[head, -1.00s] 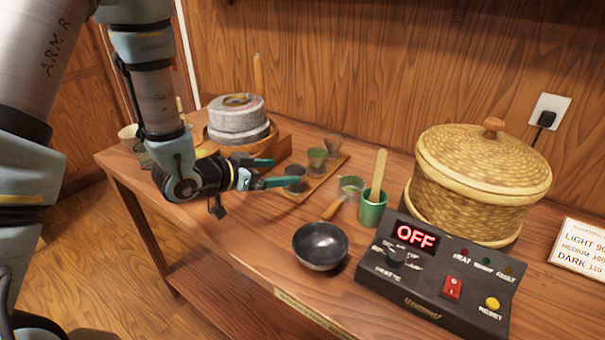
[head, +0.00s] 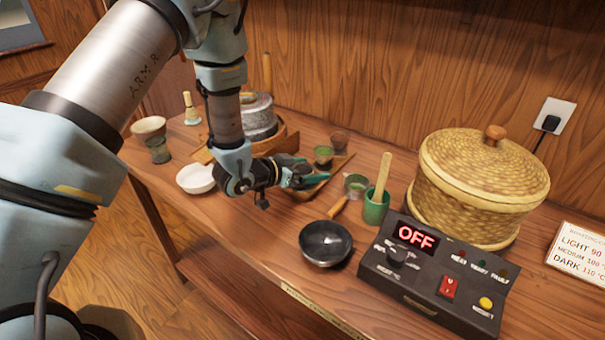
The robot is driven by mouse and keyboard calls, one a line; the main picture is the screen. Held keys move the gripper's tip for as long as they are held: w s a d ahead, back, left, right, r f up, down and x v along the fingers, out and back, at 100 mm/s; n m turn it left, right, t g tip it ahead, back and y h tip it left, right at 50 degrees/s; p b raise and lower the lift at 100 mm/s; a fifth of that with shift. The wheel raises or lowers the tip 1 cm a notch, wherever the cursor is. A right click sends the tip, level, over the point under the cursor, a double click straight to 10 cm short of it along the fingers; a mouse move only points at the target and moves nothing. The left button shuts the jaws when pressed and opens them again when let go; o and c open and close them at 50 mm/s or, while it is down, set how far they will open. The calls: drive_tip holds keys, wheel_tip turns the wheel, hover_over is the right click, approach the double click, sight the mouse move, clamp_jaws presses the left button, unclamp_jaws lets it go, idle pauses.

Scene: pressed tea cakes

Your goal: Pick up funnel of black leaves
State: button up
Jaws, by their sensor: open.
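My gripper (head: 314,178) is open, its teal fingers pointing right at the near end of a small wooden tray (head: 337,168). The funnel of black leaves is not clearly visible now; the fingers cover the near end of the tray, where a dark-filled cup stood a second ago. I cannot tell whether the fingers are around it. A funnel with green contents (head: 323,154) stands on the tray just beyond the fingers. A funnel with brown contents (head: 340,141) stands at the tray's far end.
A round stone mill (head: 259,117) stands behind my arm. A white bowl (head: 196,178) and a tall cup (head: 151,138) are at left. A strainer (head: 355,186), green pot (head: 376,208), black bowl (head: 325,243), control box (head: 432,270) and lidded basket (head: 480,185) fill the right.

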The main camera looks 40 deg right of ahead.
drive_tip(key=c, duration=1.4)
drive_tip(key=shift+r, duration=0.1)
